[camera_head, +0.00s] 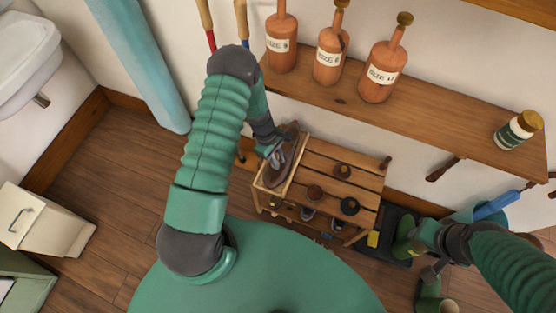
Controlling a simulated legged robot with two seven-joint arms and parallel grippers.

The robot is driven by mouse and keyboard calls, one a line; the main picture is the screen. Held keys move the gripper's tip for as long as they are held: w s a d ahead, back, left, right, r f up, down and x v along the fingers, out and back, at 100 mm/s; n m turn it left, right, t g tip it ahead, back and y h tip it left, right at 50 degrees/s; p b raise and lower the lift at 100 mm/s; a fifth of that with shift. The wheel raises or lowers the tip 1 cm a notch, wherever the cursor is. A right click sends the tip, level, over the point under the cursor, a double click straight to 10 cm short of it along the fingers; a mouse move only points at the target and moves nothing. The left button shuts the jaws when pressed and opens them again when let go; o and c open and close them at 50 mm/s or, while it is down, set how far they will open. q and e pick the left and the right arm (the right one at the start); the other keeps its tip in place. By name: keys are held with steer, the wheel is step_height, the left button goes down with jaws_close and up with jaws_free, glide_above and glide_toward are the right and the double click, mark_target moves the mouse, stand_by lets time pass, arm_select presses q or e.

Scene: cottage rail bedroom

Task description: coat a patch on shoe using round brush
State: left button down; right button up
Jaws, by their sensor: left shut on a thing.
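A dark brown shoe (290,136) lies lengthwise on the left end of a slatted wooden rack (327,157). My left gripper (277,158) is over the middle of the shoe, pointing down at it. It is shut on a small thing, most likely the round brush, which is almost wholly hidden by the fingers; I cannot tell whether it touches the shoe. My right gripper (429,270) is at the lower right beside green boots, away from the rack; its jaws are too unclear to read.
Round tins or pots (343,170) sit on the rack, with shoes on a shelf below. Green boots (405,245) stand on a dark mat. Wooden floor is open at left.

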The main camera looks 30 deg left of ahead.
mark_target(277, 157)
arm_select(q)
step_height(277, 157, up, 2)
steer(key=shift+s+r+p, duration=0.1)
steer(key=shift+p, duration=0.5)
step_height(277, 157, up, 2)
steer(key=shift+p, duration=0.9)
steer(key=shift+r+p, duration=0.3)
steer(key=shift+r, duration=0.15)
steer(key=shift+f, duration=0.1)
